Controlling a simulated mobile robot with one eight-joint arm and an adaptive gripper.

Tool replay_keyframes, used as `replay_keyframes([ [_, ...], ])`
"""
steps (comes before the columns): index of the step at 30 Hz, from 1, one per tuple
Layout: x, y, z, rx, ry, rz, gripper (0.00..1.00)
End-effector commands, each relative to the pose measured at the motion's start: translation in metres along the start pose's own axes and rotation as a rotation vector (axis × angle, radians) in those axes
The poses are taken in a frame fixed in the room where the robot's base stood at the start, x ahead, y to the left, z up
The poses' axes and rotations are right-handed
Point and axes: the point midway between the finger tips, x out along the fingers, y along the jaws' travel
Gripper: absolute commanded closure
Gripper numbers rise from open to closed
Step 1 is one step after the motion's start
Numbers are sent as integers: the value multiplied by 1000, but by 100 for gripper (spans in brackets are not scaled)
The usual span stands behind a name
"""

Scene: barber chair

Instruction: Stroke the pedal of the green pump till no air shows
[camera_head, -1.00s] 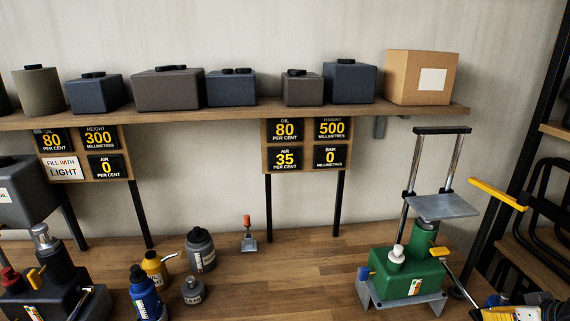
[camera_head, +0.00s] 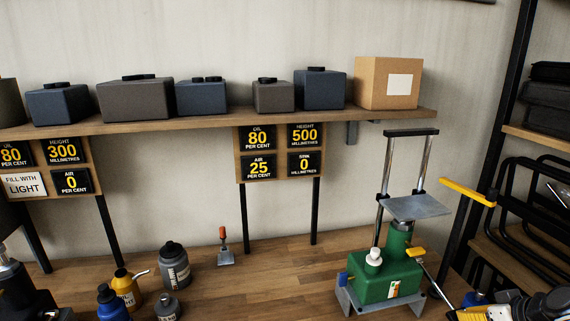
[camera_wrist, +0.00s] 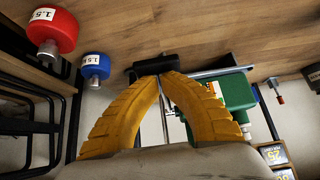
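The green pump (camera_head: 385,285) stands on a grey base at the right of the bench, with a grey plate (camera_head: 415,207) above it between two posts. Its thin pedal lever (camera_head: 433,280) slopes down to the right. In the wrist view, the black pedal pad (camera_wrist: 140,70) lies at my gripper's (camera_wrist: 158,72) fingertips; I cannot tell whether they touch it. The yellow fingers are drawn together at the tips. The green pump body (camera_wrist: 237,90) shows behind the right finger. The nearer display board (camera_head: 280,152) reads oil 80, height 500, air 25, with 0 at lower right.
A second board (camera_head: 45,168) reads oil 80, height 300, air 0. Several bottles, including a yellow oil can (camera_head: 127,287), stand left of the pump. Red (camera_wrist: 52,30) and blue (camera_wrist: 95,67) weights show in the wrist view. A dark rack (camera_head: 530,200) stands at right.

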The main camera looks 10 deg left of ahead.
Motion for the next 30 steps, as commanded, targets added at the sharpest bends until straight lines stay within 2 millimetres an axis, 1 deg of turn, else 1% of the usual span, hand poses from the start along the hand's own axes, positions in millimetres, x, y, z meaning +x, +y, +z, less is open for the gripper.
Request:
replay_keyframes([
  [1, -13, 0, -9, 0, 0, 0, 100],
  [3, -20, 0, -14, 0, 0, 0, 100],
  [5, -23, 0, -16, 0, 0, 0, 100],
  [30, -21, 0, -14, 0, 0, 0, 100],
])
